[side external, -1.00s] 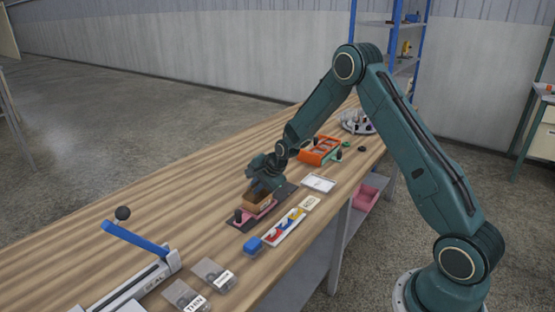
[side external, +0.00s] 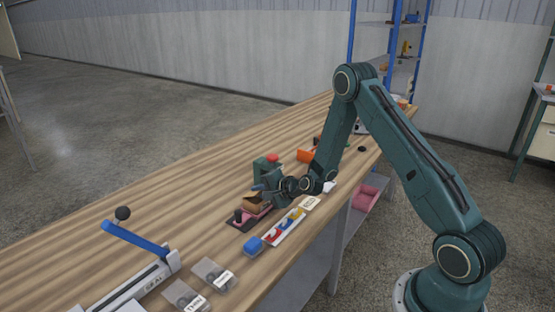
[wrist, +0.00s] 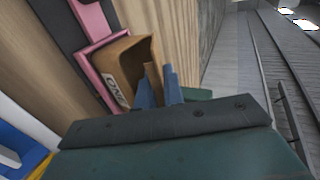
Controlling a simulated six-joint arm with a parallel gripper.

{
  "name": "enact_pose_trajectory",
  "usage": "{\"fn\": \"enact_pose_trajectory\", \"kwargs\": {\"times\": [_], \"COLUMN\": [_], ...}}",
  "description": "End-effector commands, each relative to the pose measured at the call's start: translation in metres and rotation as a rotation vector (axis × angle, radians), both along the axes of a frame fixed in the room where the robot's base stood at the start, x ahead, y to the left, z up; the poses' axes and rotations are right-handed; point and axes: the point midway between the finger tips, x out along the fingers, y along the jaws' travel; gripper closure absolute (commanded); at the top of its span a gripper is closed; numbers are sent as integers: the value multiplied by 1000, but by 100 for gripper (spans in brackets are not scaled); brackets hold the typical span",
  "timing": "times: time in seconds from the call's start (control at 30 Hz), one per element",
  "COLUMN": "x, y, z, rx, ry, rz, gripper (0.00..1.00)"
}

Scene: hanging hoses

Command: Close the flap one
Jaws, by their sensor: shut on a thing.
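A small open brown cardboard box (side external: 256,202) sits in a pink holder (wrist: 92,22) on the wooden bench. In the wrist view, the box (wrist: 116,68) shows a label that seems to read ONE. A brown flap (wrist: 152,80) stands up from the box's edge, apart from the opposite wall. My gripper (wrist: 160,88) has its blue fingers either side of this flap and is shut on it. In the side view, my gripper (side external: 260,187) is at the box's upper edge, with the wrist tilted over; its grip is partly hidden there.
A tray of coloured pieces (side external: 285,228) and a blue block (side external: 253,245) lie in front of the box. The bench's left side is clear.

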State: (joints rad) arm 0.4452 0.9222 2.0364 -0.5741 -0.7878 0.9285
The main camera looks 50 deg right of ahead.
Motion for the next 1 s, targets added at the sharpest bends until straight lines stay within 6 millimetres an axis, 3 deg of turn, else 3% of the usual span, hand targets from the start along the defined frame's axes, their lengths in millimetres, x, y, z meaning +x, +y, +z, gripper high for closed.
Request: {"fn": "enact_pose_trajectory", "kwargs": {"times": [0.87,0.9,0.93,1.0], "x": [-1,-1,-1,-1], "y": [0,0,0,0], "z": [-2,-2,-2,-3], "rx": [-1,-1,-1,-1], "ry": [-80,-80,-80,-79], "rz": [1,1,1,1], "gripper": [100,83,77,75]}}
